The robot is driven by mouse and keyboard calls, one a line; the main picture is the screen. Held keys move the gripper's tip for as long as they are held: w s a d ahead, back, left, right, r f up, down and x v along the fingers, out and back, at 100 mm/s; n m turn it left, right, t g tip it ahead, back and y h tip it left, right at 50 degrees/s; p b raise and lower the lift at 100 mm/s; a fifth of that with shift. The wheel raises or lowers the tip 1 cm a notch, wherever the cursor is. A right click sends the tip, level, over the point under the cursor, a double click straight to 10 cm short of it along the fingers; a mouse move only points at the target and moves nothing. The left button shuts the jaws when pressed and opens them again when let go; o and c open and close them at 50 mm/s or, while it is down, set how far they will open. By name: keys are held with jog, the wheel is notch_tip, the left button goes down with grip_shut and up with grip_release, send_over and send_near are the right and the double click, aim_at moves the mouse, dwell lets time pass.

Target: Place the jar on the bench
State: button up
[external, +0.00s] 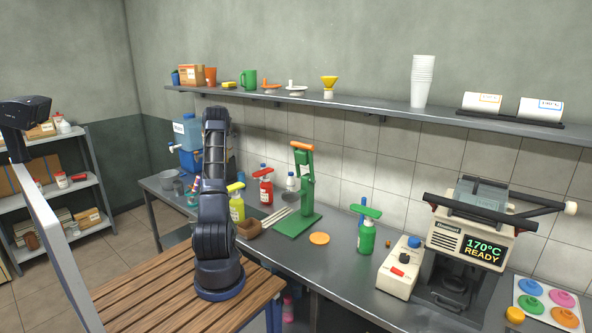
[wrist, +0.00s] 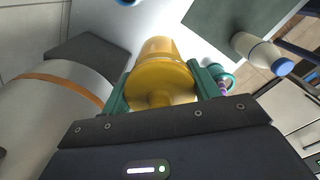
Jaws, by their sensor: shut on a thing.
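A yellow, tapering round object (wrist: 160,72) with a wide rim sits between the green fingers of my gripper (wrist: 163,88) in the wrist view. The fingers are shut on it, one on each side. I take it to be the jar. In the external view my arm stands upright on a slatted wooden table, and its links hide the gripper and the held object. The long grey metal bench (external: 340,262) runs along the wall behind and to the right of the arm. I cannot tell how high the object is above any surface.
A green press (external: 304,190), spray bottles (external: 237,205), an orange disc (external: 319,239) and a sealing machine (external: 468,250) occupy the bench. A shelf (external: 390,107) hangs above. The wrist view shows a large white cylinder (wrist: 45,115) left and a blue-capped bottle (wrist: 262,52) right.

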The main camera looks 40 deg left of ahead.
jog(key=w+d+r+m, duration=0.1)
jog(key=d+r+m, duration=0.2)
jog(key=d, duration=1)
jog(key=d+r+m, duration=0.3)
jog(key=d, duration=1)
jog(key=w+d+r+m, duration=0.1)
jog(key=d+r+m, duration=0.2)
jog(key=d, duration=1)
jog(key=m, duration=1.1)
send_over(360, 270)
notch_tip(360, 270, down, 10)
notch_tip(360, 270, down, 20)
jog(key=shift+f, duration=0.1)
jog(key=shift+f, duration=0.1)
